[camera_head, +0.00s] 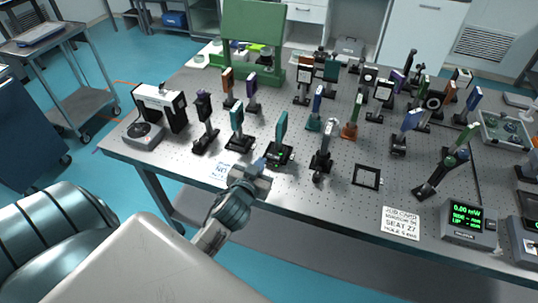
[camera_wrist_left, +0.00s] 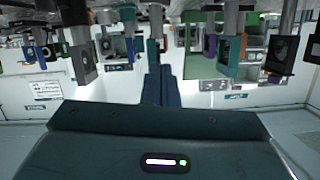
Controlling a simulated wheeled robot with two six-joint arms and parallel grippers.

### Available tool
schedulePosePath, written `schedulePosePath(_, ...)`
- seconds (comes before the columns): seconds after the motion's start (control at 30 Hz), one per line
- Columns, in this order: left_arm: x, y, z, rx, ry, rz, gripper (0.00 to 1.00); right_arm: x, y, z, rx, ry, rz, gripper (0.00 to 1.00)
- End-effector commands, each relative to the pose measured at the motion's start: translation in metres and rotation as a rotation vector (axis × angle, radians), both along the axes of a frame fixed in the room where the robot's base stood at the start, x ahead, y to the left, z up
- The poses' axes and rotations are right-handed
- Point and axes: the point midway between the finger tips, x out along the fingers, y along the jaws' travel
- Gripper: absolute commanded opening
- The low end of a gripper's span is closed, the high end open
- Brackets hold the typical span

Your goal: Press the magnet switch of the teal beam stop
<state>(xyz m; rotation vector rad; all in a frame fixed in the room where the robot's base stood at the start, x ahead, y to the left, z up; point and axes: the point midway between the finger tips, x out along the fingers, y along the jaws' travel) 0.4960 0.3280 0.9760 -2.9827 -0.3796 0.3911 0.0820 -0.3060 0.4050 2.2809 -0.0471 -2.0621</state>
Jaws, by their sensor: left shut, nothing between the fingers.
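A teal plate (camera_head: 281,127) on a black mount and base stands near the front edge of the optical table. Another teal plate (camera_head: 237,117) on a black base stands to its left, so I cannot tell from colour alone which is the teal beam stop. My left gripper (camera_head: 262,165) is shut and empty, just in front and left of the nearer plate's base. I cannot tell whether it touches that base. In the left wrist view its closed fingers (camera_wrist_left: 158,86) point at the row of mounts, which appears upside down. The magnet switch is too small to make out. My right gripper is not in view.
The perforated table (camera_head: 335,207) carries many post-mounted optics. A flat black frame (camera_head: 367,177), a printed card (camera_head: 401,224) and a power meter (camera_head: 469,224) lie along the front.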

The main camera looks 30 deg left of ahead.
Motion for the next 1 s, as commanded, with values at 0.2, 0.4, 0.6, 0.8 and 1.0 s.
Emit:
schedulePosePath(0.2,0.028,0.008,-0.003,0.000,0.000,0.001,0.00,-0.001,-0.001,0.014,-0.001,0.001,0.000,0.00)
schedulePosePath(0.4,0.067,0.019,-0.013,0.001,0.002,0.001,0.00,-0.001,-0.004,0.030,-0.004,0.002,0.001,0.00)
schedulePosePath(0.6,0.092,0.027,-0.032,0.001,0.006,0.001,0.00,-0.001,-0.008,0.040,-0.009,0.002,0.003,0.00)
schedulePosePath(0.8,0.090,0.030,-0.057,0.001,0.003,0.001,0.00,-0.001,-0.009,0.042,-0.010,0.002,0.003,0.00)
schedulePosePath(1.0,0.090,0.031,-0.063,0.000,0.001,0.000,0.00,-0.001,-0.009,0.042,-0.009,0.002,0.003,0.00)
